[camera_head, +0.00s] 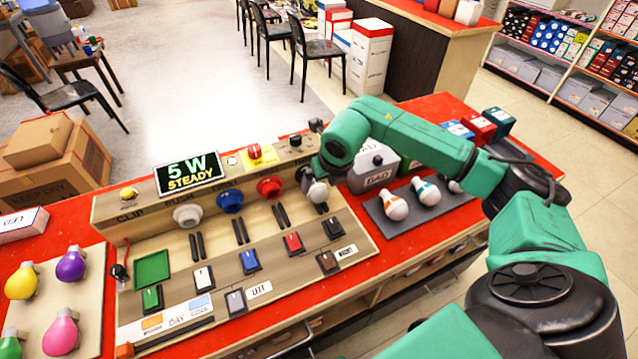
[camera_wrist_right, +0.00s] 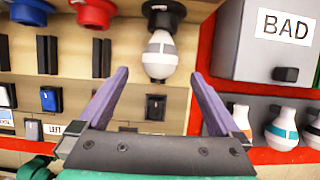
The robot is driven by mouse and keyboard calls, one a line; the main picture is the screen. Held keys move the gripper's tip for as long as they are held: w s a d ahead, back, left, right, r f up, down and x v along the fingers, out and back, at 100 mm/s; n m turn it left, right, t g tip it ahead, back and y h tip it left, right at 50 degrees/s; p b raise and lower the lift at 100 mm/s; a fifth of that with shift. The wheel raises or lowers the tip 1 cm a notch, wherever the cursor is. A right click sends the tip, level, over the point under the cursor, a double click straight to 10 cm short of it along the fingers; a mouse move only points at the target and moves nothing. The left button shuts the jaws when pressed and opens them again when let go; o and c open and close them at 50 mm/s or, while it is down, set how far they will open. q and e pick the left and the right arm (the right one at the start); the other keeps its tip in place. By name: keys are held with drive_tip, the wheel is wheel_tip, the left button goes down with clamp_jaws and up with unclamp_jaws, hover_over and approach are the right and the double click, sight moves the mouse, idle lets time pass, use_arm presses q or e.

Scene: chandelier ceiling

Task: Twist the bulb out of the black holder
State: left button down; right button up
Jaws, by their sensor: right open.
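The bulb (camera_wrist_right: 160,57), white with a grey band, sits in the black holder (camera_wrist_right: 164,14) on the wooden panel. In the head view the bulb (camera_head: 318,192) shows partly, with my wrist over the holder. My right gripper (camera_wrist_right: 160,74) is open, its two purple fingers spread on either side of the bulb's lower end in the wrist view, with gaps to both. It holds nothing. In the head view the right gripper (camera_head: 312,176) is largely hidden by the wrist. My left gripper is not in view.
White, blue and red holders (camera_head: 269,187) line the panel left of the black one. A grey BAD box (camera_wrist_right: 265,42) stands close on the right, beside a dark tray (camera_head: 384,222) of banded bulbs. Coloured bulbs (camera_head: 71,265) lie far left.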

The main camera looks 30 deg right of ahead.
sight(319, 189)
drive_tip(key=x, duration=0.5)
drive_tip(key=shift+f+p, duration=0.1)
drive_tip(key=shift+p, duration=0.3)
drive_tip(key=shift+w+f, duration=0.1)
drive_tip(key=shift+f, duration=0.25)
drive_tip(key=c, duration=1.3)
drive_tip(key=shift+a+h, duration=0.1)
drive_tip(key=shift+h, duration=0.2)
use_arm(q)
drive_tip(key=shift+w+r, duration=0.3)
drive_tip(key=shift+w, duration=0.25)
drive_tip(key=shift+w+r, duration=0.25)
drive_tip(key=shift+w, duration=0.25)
use_arm(e)
drive_tip(key=shift+w+h, duration=0.1)
drive_tip(key=shift+h, duration=0.6)
use_arm(q)
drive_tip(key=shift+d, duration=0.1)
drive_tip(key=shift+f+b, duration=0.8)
drive_tip(key=shift+b, duration=0.15)
use_arm(e)
drive_tip(key=shift+a+f+n+h, duration=0.1)
drive_tip(key=shift+n+h, duration=0.15)
drive_tip(key=shift+h, duration=0.5)
drive_tip(key=shift+a+n+h, duration=0.15)
drive_tip(key=shift+n+h, duration=0.1)
drive_tip(key=shift+h, duration=0.5)
